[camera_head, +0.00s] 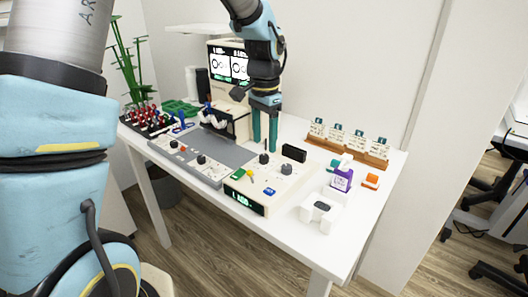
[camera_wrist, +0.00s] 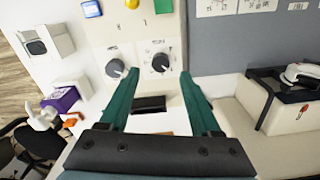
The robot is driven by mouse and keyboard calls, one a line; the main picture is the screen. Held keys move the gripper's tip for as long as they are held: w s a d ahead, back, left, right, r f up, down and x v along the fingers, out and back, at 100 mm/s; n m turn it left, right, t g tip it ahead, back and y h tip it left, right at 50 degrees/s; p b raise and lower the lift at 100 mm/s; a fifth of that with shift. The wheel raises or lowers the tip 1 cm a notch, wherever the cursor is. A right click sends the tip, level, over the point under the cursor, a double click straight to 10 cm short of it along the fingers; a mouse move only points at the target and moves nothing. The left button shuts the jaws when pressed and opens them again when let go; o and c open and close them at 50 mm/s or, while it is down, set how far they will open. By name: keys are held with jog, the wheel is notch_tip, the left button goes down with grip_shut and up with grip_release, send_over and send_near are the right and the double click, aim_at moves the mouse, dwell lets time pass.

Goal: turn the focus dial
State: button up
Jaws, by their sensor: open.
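The cream control console (camera_head: 245,200) stands at the front of the white table. Two dark round dials stand on its top: one (camera_head: 263,158) at the back edge and one (camera_head: 287,169) to its right. In the wrist view they appear as a dial with a pale scale (camera_wrist: 160,63) and a grey dial (camera_wrist: 115,68). I cannot read which is the focus dial. My gripper (camera_head: 264,146) is open and points down over the console's back. In the wrist view its green fingertips (camera_wrist: 158,75) spread either side of the scaled dial; the left tip is close to the grey dial. Nothing is held.
A black block (camera_head: 294,153) stands behind the dials. The console also has a yellow knob (camera_head: 249,173), a green button (camera_head: 238,174) and a blue button (camera_head: 269,190). A grey panel (camera_head: 203,165) with knobs lies left.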

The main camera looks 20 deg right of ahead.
aim_at(264, 156)
jog(key=shift+f, duration=2.25)
grip_shut()
